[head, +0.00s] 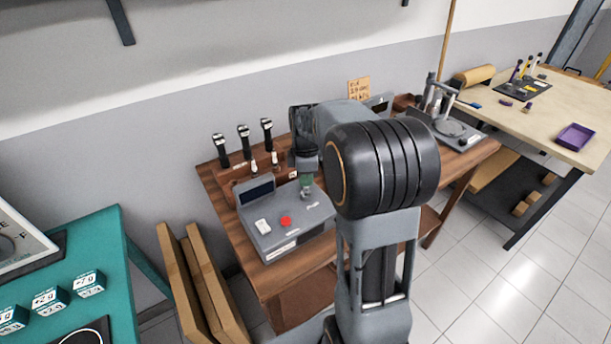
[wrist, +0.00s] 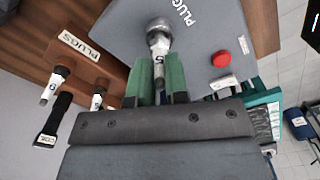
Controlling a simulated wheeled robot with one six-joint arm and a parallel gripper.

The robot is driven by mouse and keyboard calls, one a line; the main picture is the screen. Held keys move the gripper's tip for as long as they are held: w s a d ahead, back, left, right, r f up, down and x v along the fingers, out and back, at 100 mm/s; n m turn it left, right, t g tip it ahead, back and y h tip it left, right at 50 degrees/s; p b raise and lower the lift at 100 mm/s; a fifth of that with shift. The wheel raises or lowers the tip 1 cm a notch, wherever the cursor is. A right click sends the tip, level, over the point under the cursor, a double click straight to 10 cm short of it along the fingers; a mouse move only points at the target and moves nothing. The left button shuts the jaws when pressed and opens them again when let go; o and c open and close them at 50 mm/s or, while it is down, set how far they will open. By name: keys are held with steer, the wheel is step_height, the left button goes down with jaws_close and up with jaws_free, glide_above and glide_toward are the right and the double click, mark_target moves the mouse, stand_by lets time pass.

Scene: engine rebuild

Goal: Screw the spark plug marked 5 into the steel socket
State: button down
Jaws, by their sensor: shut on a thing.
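The spark plug (wrist: 159,48) is between the green fingers of my gripper (wrist: 160,78), which is shut on it; its white body bears a dark mark that looks like a 5. The plug's far end meets the round steel socket (wrist: 158,27) on the grey fixture (wrist: 205,55); how deep it sits is hidden. In the head view my gripper (head: 306,181) points down over the steel socket (head: 307,194) at the fixture's back right, and the plug is not clearly visible there.
Two other white plugs (wrist: 50,86) (wrist: 99,94) stand in the wooden rack labelled PLUGS (wrist: 79,45). Several black coils (head: 243,138) stand behind. The fixture has a red button (head: 285,221) and a dark screen (head: 257,190). A metal press stand (head: 440,120) is at the bench's right.

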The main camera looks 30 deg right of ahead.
steer(key=m, duration=0.7)
steer(key=shift+p, duration=0.3)
steer(key=m, duration=0.6)
steer(key=shift+m, duration=0.3)
steer(key=c, duration=1)
jaws_free()
steer(key=shift+c, duration=0.2)
steer(key=n, duration=0.4)
steer(key=shift+n+p, duration=0.3)
steer(key=shift+p, duration=0.1)
steer(key=n, duration=0.9)
steer(key=shift+n, duration=0.4)
steer(key=n, duration=0.5)
steer(key=shift+p, duration=0.4)
